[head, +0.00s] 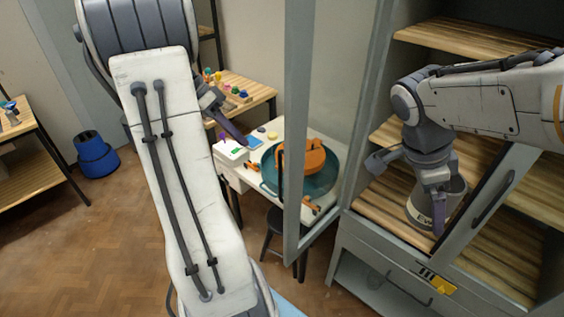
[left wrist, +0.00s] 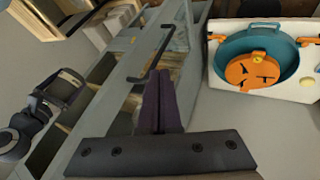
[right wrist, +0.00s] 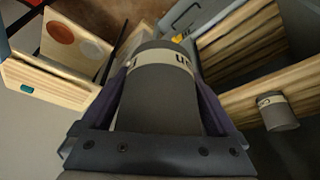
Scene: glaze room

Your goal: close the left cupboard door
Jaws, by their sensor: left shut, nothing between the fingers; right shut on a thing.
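The left cupboard door (head: 298,120), a grey frame with a glass pane, stands open and swung out from the cupboard. Its dark handle (head: 280,170) is on the outer edge; the handle also shows in the left wrist view (left wrist: 150,62). My left gripper (head: 241,140) is shut and empty, left of the door edge in the head view. Its fingertips (left wrist: 160,72) look close to the handle in the left wrist view; I cannot tell whether they touch. My right gripper (head: 428,205) is shut on a grey labelled jar (right wrist: 160,88) inside the cupboard, low over the wooden shelf.
The right cupboard door (head: 500,190) with its handle is at the lower right. Another grey jar (right wrist: 280,114) shows in the right wrist view. Beyond the left door stand a white table with a teal basin (head: 325,180) and orange pumpkin-like thing (head: 302,157), and a dark stool.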

